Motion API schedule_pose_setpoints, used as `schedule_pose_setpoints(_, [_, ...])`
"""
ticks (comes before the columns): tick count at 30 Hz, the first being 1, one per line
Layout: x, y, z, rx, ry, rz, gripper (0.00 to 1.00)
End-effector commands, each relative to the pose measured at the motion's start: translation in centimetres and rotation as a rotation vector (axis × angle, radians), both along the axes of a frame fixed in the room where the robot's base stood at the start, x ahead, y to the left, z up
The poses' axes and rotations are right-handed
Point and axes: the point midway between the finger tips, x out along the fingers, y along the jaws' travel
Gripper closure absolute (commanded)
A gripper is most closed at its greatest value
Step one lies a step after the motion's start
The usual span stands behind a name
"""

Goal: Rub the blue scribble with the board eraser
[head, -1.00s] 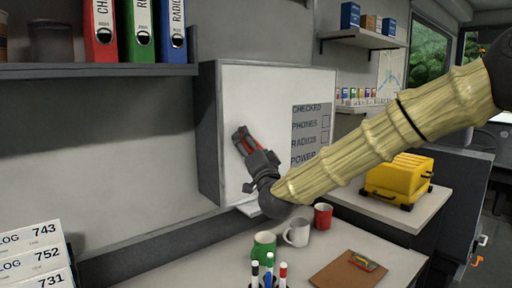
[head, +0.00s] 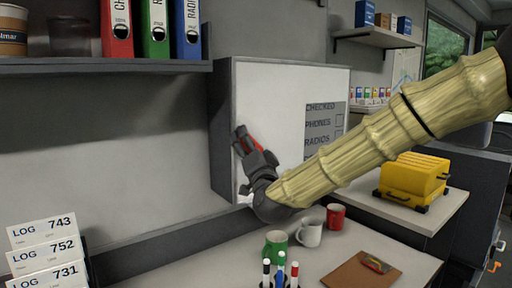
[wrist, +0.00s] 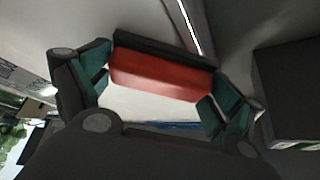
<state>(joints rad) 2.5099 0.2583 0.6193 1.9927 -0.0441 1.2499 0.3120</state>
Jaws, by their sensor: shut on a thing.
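My gripper (wrist: 158,88) is shut on the board eraser (wrist: 160,75), a red block with a black pad along one side. The eraser also shows as a small red piece in the head view (head: 252,143), at the left part of the whiteboard (head: 280,95). I cannot tell if its pad touches the board. A blue mark, the scribble (wrist: 172,127), shows in the wrist view just beyond my gripper's body, which hides part of it. In the head view the scribble is not visible.
The board's right side carries a printed list (head: 322,125). Below it are a green mug (head: 275,243), a white mug (head: 309,233), a red mug (head: 335,216), markers (head: 280,270) and a clipboard (head: 350,272). A shelf with binders (head: 155,30) is up left.

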Motion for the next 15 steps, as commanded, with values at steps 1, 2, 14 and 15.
schedule_pose_setpoints(1, [-0.1,0.1,0.0,0.0,0.0,0.001,0.26])
schedule_pose_setpoints(2, [-0.1,0.1,0.0,0.0,0.0,0.001,0.26])
schedule_pose_setpoints(14, [-0.9,-0.6,0.0,0.0,-0.001,0.001,0.26])
schedule_pose_setpoints(15, [-1.2,-0.8,0.0,0.0,-0.001,0.001,0.26])
